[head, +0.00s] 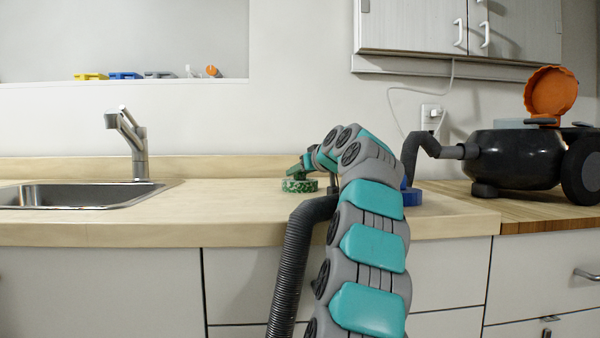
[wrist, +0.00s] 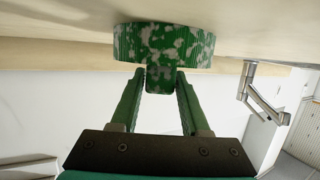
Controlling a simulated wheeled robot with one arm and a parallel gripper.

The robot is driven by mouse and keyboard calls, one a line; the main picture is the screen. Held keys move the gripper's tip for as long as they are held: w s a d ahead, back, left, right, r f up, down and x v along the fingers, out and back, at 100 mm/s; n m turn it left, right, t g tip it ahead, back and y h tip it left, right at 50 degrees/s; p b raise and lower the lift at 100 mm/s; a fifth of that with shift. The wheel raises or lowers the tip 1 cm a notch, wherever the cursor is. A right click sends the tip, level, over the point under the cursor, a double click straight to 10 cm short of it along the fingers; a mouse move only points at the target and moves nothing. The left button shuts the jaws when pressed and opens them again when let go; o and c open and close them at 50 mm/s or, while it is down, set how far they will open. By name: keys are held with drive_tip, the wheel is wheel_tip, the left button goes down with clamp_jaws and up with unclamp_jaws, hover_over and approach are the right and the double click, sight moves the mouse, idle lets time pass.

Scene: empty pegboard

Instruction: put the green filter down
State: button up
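The green filter (head: 299,186) is a round disc with pale grey patches, at the middle of the light wooden counter (head: 236,200). It sits flat, on the counter or very close above it; I cannot tell whether it touches. In the wrist view the filter (wrist: 165,46) is at the top, with its green tab (wrist: 160,80) pointing towards me. My gripper (wrist: 161,73) has its two green fingers on either side of this tab, and they look closed on it. In the head view my gripper (head: 304,168) is at the filter's upper side, partly hidden by my arm.
A sink (head: 80,196) with a faucet (head: 135,142) is left of the filter. A blue object (head: 411,196) stands right, partly behind my arm. A black vacuum-like machine (head: 515,160) with an open orange lid (head: 551,92) is further right. The counter between sink and filter is clear.

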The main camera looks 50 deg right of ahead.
drive_tip(key=o, duration=0.3)
drive_tip(key=shift+r, duration=0.25)
drive_tip(key=v, duration=1.2)
drive_tip(key=shift+d+f, duration=0.1)
